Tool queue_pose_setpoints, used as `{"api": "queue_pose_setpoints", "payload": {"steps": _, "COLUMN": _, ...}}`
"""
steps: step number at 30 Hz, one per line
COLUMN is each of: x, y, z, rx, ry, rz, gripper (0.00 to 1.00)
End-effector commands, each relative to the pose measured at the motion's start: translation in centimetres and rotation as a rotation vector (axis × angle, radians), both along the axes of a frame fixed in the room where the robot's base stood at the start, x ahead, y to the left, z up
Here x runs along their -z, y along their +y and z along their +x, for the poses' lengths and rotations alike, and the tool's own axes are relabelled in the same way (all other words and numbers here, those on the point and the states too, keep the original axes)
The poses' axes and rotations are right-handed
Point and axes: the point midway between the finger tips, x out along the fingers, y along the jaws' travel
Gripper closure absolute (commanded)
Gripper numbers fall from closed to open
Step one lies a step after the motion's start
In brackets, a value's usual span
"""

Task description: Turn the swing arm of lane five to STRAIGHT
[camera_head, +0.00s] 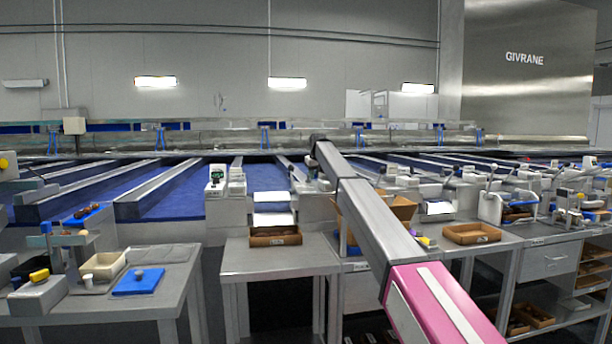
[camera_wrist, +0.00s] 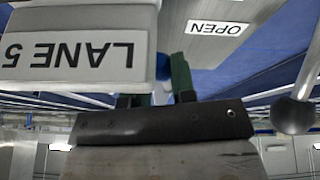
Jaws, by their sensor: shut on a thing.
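In the wrist view, a white plate reading LANE 5 (camera_wrist: 80,56) hangs upside down at the upper left, close to my gripper. An OPEN label (camera_wrist: 215,27) shows upside down on a grey surface at the upper right. My gripper (camera_wrist: 160,90) has green fingers beside the plate's edge, shut on a small pale part mostly hidden between them. I cannot tell for sure that this part belongs to the swing arm. No STRAIGHT label is readable. In the head view, my arm reaches to the lane ends and its far end hides the gripper.
Blue lanes (camera_head: 175,200) run behind.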

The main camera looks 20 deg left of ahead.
Motion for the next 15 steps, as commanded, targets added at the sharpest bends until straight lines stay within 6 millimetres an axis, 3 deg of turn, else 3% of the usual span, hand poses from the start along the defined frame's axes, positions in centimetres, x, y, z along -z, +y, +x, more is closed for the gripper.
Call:
{"api": "queue_pose_setpoints", "payload": {"steps": 3, "x": 0.0, "y": -1.5, "z": 0.6, "rx": -0.084, "ry": 0.0, "rz": 0.0, "gripper": 1.0}}
{"api": "queue_pose_setpoints", "payload": {"steps": 15, "x": -0.1, "y": -3.0, "z": 2.6, "rx": -0.378, "ry": 0.0, "rz": -0.001, "gripper": 1.0}}
